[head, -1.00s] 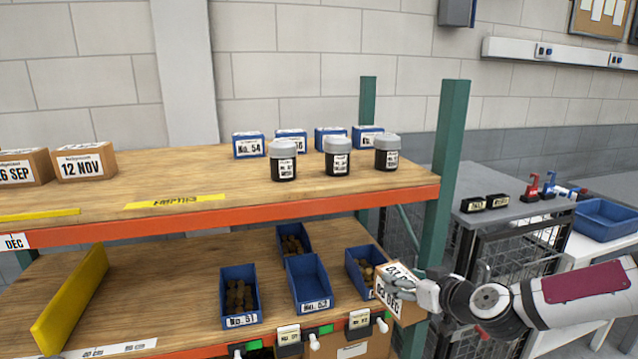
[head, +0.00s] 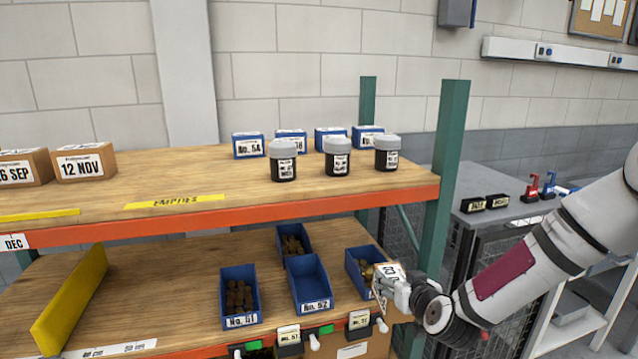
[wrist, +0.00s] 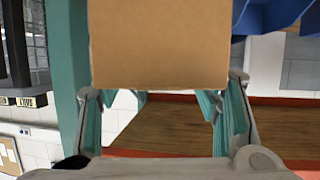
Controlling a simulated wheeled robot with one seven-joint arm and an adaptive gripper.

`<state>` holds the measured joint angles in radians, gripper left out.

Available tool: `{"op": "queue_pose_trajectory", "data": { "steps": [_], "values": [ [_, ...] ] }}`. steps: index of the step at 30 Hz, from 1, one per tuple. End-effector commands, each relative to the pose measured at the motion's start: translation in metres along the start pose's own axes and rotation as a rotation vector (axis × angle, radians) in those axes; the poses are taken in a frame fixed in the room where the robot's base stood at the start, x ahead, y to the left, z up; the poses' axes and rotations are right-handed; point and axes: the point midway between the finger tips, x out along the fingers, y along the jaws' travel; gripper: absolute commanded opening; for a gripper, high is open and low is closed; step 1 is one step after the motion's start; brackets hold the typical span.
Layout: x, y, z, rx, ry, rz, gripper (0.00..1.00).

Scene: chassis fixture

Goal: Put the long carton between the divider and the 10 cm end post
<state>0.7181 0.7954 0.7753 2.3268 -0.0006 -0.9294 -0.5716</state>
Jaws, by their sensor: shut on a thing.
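The long carton (head: 384,285) is brown cardboard with a white date label. It is held at the right front of the lower shelf, in front of the right-hand blue bin, close to the green post. My gripper (head: 402,293) is shut on it and hides part of it. In the wrist view the carton (wrist: 160,45) shows as a plain brown face between the fingers (wrist: 165,100). A yellow divider (head: 70,300) stands upright on the left of the lower shelf. A green upright post (head: 447,170) is at the shelf's right end; I cannot tell whether it is the 10 cm post.
Several blue bins, such as No. 51 (head: 240,318) and No. 52 (head: 315,305), stand on the lower shelf (head: 150,285). Bare wood lies between them and the divider. The orange upper-shelf edge (head: 250,222) is overhead. Black jars (head: 337,160) stand above.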

Motion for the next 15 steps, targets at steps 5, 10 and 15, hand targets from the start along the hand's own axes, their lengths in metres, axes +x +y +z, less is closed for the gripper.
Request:
{"op": "queue_pose_trajectory", "data": {
  "steps": [5, 10, 15],
  "values": [
    [0.012, -0.001, 0.019, 0.019, 0.003, 0.057, 0.10],
    [0.018, 0.003, 0.027, 0.037, 0.004, 0.096, 0.10],
    [0.016, 0.005, 0.029, 0.046, 0.004, 0.114, 0.10]
  ]
}}
